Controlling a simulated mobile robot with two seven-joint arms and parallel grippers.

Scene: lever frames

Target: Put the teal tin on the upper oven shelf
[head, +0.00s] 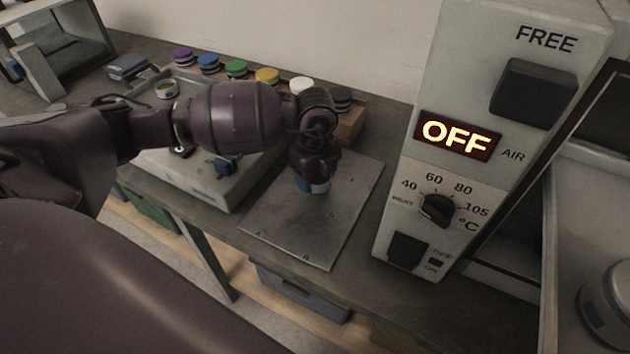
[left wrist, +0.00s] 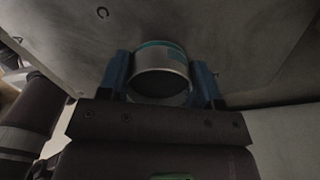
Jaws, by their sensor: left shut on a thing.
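My left gripper (head: 314,186) points down over a grey metal plate (head: 345,222) on the bench. In the left wrist view its two blue fingers (left wrist: 160,66) are shut on the teal tin (left wrist: 161,82), a short silver cylinder with a teal band. The gripper mostly hides the tin in the head view, and I cannot tell whether it touches the plate. The oven (head: 412,215) stands to the right, its front panel reading OFF and FREE. I cannot make out its upper shelf. My right gripper is not in view.
A row of coloured-lid jars, including a yellow one (head: 267,77), stands along the back behind my arm. A scale-like device (head: 205,180) sits left of the plate. A round silver container (head: 606,308) is at the far right edge. An open-fronted box (head: 58,45) stands back left.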

